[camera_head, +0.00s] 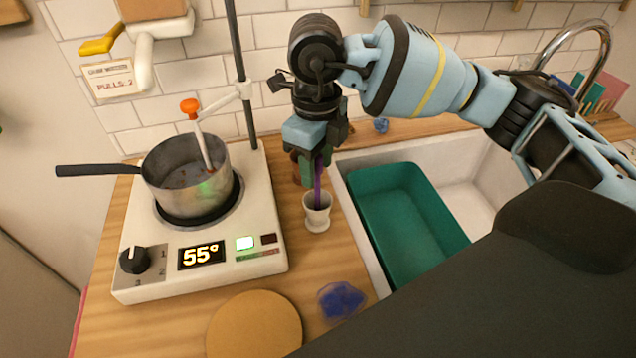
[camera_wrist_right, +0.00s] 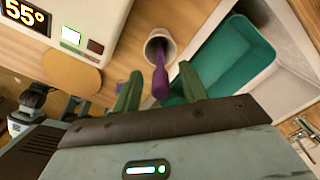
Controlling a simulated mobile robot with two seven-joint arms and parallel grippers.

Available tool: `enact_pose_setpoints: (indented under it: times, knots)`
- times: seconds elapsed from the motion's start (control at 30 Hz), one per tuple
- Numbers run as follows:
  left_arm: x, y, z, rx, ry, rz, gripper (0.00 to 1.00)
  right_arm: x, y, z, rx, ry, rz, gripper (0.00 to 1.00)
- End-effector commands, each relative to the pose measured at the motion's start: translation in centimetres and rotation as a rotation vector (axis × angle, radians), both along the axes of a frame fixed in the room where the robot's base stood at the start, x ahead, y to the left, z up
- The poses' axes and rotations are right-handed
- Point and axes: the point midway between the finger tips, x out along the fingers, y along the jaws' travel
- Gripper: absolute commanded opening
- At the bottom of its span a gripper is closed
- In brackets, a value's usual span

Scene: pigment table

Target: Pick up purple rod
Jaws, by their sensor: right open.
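The purple rod (camera_head: 318,183) stands in a small white cup (camera_head: 317,221) on the wooden counter. In the right wrist view the rod (camera_wrist_right: 160,78) leans out of the cup (camera_wrist_right: 160,43), its thicker end toward my gripper. My right gripper (camera_head: 317,166) is above the cup, pointing down. In the right wrist view its green fingers (camera_wrist_right: 161,88) are open, one on each side of the rod's end, with gaps visible. The rod's lower end is hidden inside the cup.
A hot plate (camera_head: 215,260) with a pot (camera_head: 188,175) stands left of the cup. A green basin (camera_head: 405,215) sits in the white sink on the right. A round board (camera_head: 255,328) and blue pigment (camera_head: 341,300) lie in front. A stand pole (camera_head: 241,70) rises behind the pot.

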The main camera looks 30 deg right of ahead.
Motion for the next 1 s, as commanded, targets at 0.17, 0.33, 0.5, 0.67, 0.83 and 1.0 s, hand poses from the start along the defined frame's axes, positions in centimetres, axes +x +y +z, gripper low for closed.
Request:
enact_pose_setpoints:
  times: [0.17, 0.33, 0.5, 0.67, 0.83, 1.0]
  knots:
    - [0.3, 0.0, 0.3, 0.000, -0.008, 0.000, 0.62, -0.1, -0.1, -2.2, 0.001, -0.001, -0.001, 0.42]
    - [0.3, 0.0, 0.3, 0.000, -0.008, 0.000, 0.62, -0.1, -0.1, -3.0, 0.000, -0.001, -0.001, 0.42]
    - [0.3, 0.0, 0.3, 0.001, -0.008, 0.000, 0.62, -0.1, -0.1, -3.0, 0.000, -0.001, -0.001, 0.42]
    - [0.2, 0.1, 0.3, 0.001, -0.007, -0.001, 0.62, -0.1, -0.1, -3.0, 0.000, -0.001, -0.001, 0.22]
    - [0.2, 0.1, 0.3, 0.002, -0.008, -0.002, 0.62, -0.1, -0.1, -2.9, 0.000, -0.001, -0.001, 0.00]
    - [0.2, 0.1, 0.3, 0.002, -0.007, -0.002, 0.62, -0.1, -0.1, -2.9, 0.000, -0.002, -0.001, 0.00]
